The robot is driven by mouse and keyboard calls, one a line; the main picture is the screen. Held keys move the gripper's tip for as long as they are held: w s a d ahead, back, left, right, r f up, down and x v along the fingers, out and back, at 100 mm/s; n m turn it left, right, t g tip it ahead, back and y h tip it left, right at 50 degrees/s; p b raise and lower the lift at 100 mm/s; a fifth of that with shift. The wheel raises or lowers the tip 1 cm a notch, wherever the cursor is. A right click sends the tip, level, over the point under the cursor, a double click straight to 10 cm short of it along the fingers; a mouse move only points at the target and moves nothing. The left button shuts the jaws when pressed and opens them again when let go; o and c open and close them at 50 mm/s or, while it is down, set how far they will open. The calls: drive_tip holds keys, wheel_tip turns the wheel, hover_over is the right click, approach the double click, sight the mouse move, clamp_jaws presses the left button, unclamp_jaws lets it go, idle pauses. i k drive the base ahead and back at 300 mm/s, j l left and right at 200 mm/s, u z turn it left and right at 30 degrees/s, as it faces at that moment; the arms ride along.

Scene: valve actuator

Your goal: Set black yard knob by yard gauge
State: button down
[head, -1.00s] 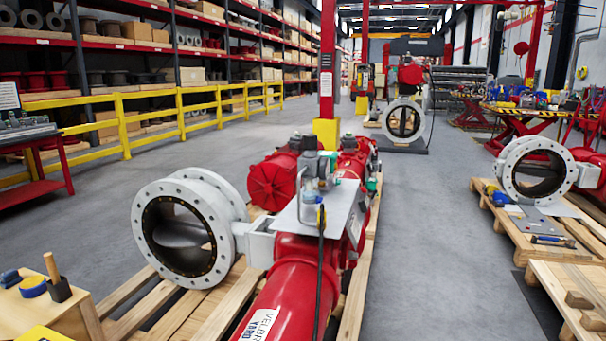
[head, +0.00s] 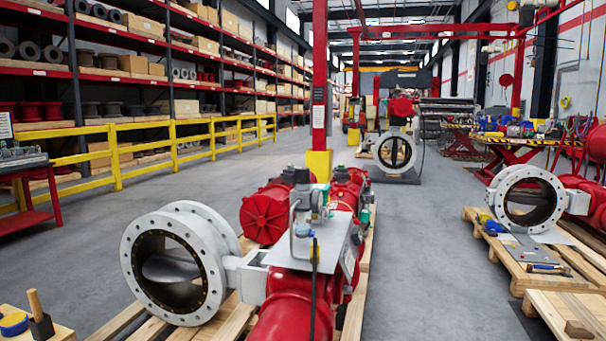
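A large red actuator (head: 290,285) with a grey flanged valve body (head: 206,236) lies on a wooden pallet in the middle foreground. A grey plate (head: 308,240) on top carries small fittings, among them what looks like a gauge or regulator cluster (head: 318,200) with a black hose running down. A black knob cannot be made out clearly at this size. My gripper is not in the head view.
A second valve (head: 528,197) sits on a pallet at the right, with tools beside it. A yellow guard rail (head: 116,152) fronts the shelves. Grey floor (head: 415,260) is clear between the pallets.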

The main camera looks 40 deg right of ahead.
sight(302, 173)
drive_tip(key=k+l, duration=0.2)
drive_tip(key=l, duration=0.15)
drive_tip(key=k+l+z, duration=0.1)
drive_tip(key=l, duration=0.5)
drive_tip(key=k+l+z, duration=0.1)
drive_tip(key=l, duration=0.55)
drive_tip(key=i+l, duration=0.15)
drive_tip(key=l, duration=0.25)
drive_tip(key=i+l+z, duration=0.1)
drive_tip(key=l, duration=0.25)
drive_tip(key=i+l, duration=0.45)
drive_tip(key=l, duration=0.3)
drive_tip(key=z, duration=0.05)
